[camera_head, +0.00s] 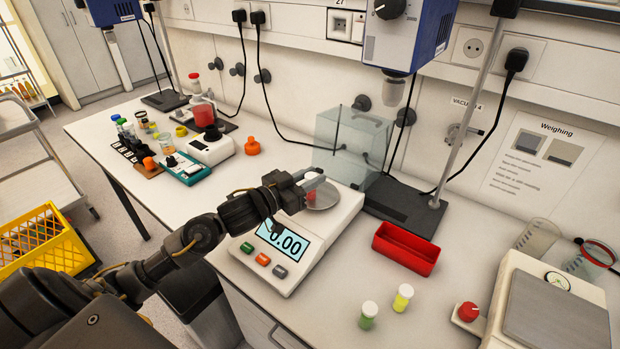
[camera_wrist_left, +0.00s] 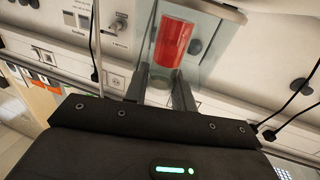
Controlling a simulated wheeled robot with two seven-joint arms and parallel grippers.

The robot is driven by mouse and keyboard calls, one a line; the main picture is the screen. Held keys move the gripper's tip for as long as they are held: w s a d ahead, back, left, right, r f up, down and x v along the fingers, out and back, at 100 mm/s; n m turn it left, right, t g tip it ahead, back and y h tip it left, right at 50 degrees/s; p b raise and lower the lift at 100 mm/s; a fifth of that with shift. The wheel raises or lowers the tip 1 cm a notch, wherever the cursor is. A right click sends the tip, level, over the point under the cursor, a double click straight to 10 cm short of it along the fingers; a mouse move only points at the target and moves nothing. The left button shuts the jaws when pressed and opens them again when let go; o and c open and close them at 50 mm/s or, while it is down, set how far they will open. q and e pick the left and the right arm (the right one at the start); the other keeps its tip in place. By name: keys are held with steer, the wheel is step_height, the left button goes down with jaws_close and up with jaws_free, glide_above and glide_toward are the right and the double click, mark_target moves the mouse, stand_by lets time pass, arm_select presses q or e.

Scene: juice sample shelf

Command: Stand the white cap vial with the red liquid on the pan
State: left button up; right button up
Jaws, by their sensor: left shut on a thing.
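My left gripper (camera_head: 306,183) is shut on the white cap vial with red liquid (camera_head: 313,178). It is over the round metal pan (camera_head: 324,197) of the white scale (camera_head: 340,217). In the head view the white cap shows between the fingers, with a little red below it. In the left wrist view the red body of the vial (camera_wrist_left: 174,42) shows beyond the fingertips (camera_wrist_left: 161,75). I cannot tell whether the vial's base touches the pan. The scale display reads 0.00. My right gripper is not in view.
A clear box (camera_head: 352,145) stands behind the pan, and a red tray (camera_head: 407,248) lies to its right. A green vial (camera_head: 368,315) and a yellow vial (camera_head: 402,298) stand on the front bench. A second scale (camera_head: 556,312) is at right. Bench room is free left of the scale.

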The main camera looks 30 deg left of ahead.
arm_select(q)
steer(key=shift+f, duration=0.2)
steer(key=shift+f, duration=0.15)
steer(key=o, duration=1)
steer(key=shift+s+a, duration=0.1)
steer(key=shift+s, duration=0.2)
steer(key=b+v, duration=0.2)
steer(key=v, duration=0.8)
steer(key=shift+s+a+b, duration=0.2)
steer(key=shift+s+b, duration=0.1)
steer(key=shift+s, duration=0.4)
